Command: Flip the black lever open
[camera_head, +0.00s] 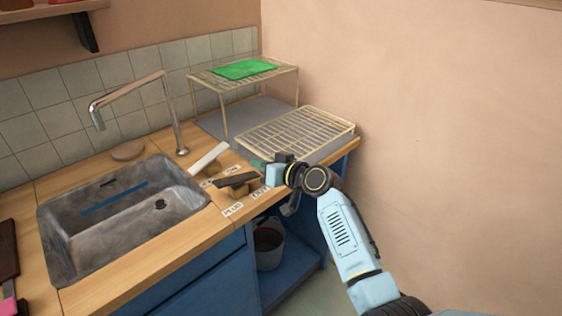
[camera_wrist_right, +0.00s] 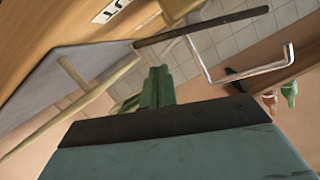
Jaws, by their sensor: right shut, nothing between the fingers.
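The black lever (camera_head: 237,180) sits on a small wooden block on the counter, right of the sink. It lies roughly flat, pointing left. In the right wrist view the black lever (camera_wrist_right: 205,26) is a long dark bar beyond the fingers, with a gap between. My right gripper (camera_head: 259,164) is just right of the black lever, low over the counter, shut and empty. Its green fingers (camera_wrist_right: 157,86) are together in the right wrist view. Contact with the lever is unclear in the head view. My left gripper is not in view.
A white lever (camera_head: 210,157) is just behind the black one. Paper labels (camera_head: 233,209) lie on the counter around them. The sink (camera_head: 120,215) and faucet (camera_head: 178,125) are left. A wire rack (camera_head: 300,133) stands behind my gripper, and a bucket (camera_head: 269,248) is below.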

